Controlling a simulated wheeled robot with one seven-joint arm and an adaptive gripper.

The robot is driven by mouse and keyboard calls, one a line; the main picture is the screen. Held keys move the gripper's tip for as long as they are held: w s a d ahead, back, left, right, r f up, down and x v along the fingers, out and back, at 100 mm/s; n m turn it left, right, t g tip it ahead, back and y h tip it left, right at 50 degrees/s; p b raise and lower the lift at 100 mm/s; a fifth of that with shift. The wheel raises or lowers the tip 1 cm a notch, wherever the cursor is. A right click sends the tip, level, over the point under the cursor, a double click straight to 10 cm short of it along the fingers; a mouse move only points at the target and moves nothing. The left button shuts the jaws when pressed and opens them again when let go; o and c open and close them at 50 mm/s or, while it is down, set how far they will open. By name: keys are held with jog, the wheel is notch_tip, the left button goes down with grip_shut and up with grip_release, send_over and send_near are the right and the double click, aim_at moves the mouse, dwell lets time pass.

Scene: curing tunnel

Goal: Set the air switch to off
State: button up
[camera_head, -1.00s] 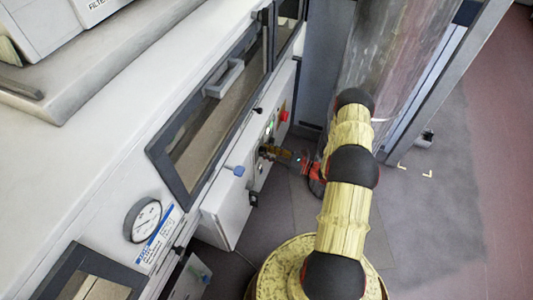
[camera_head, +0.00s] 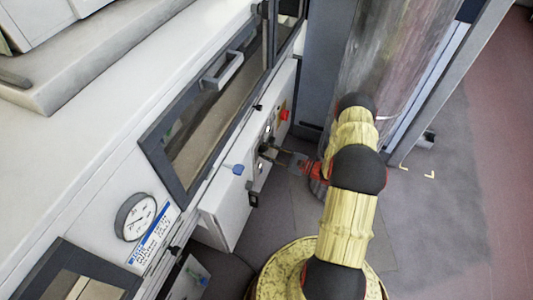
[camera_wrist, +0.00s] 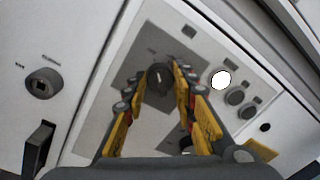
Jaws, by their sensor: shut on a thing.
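In the wrist view, a black rotary knob (camera_wrist: 159,82) sits on a grey plate on the white machine panel; I take it for the air switch, though its labels are too small to read. My gripper (camera_wrist: 160,72) has its two yellow fingers on either side of the knob, shut on it. The fingers hide part of the knob's edge, and its setting is hard to tell. In the head view my gripper (camera_head: 264,150) reaches the panel from the right and covers the knob.
A white round lamp (camera_wrist: 221,80) and two dark buttons (camera_wrist: 237,98) are right of the knob. Another black knob (camera_wrist: 43,84) is at left. Floor at right is clear.

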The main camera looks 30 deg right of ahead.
jog(key=shift+a+n, duration=0.15)
jog(key=shift+n, duration=0.35)
jog(key=o, duration=1.2)
jog(key=shift+c, duration=0.2)
jog(key=v, duration=1.2)
